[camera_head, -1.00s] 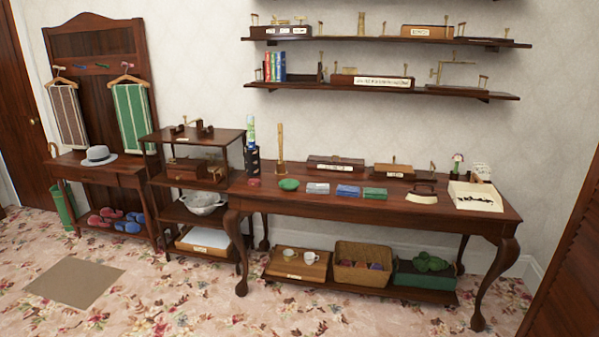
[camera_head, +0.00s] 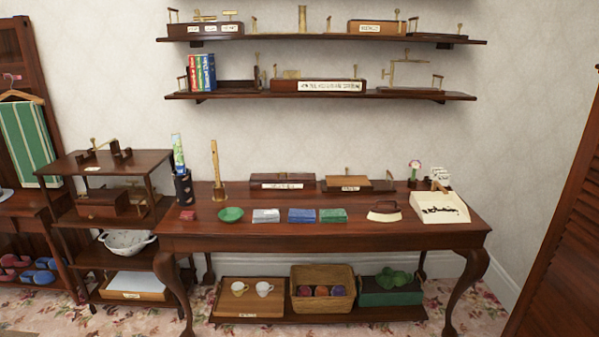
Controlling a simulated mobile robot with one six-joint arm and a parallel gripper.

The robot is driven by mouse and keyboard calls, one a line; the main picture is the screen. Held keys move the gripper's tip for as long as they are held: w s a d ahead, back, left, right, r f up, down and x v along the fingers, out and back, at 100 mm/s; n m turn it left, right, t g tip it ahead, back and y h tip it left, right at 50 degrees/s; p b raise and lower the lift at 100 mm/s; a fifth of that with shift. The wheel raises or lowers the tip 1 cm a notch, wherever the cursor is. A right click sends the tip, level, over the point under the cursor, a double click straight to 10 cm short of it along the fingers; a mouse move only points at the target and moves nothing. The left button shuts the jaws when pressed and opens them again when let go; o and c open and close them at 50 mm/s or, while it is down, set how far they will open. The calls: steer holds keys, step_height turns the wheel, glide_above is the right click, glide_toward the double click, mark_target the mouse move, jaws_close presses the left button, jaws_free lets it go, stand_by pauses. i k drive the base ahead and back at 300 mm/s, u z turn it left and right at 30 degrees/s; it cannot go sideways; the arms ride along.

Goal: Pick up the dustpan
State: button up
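A cream, shallow, tray-like item (camera_head: 432,201) lies at the right end of the long wooden table (camera_head: 300,240). It has dark marks or bits along its front part and small upright pieces at its back edge. It looks the most like a dustpan, but I cannot tell for sure at this size. A dark, handled item like a flat iron (camera_head: 385,209) with a pale base lies to its left. My gripper is not in view.
Two wall shelves (camera_head: 320,96) hang above. A basket (camera_head: 322,304) stands on the low shelf. A slatted wooden panel (camera_head: 560,220) stands at the right.

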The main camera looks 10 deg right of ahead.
mark_target(419, 201)
steer(key=z, duration=0.3)
steer(key=i, duration=1.5)
steer(key=z, duration=0.15)
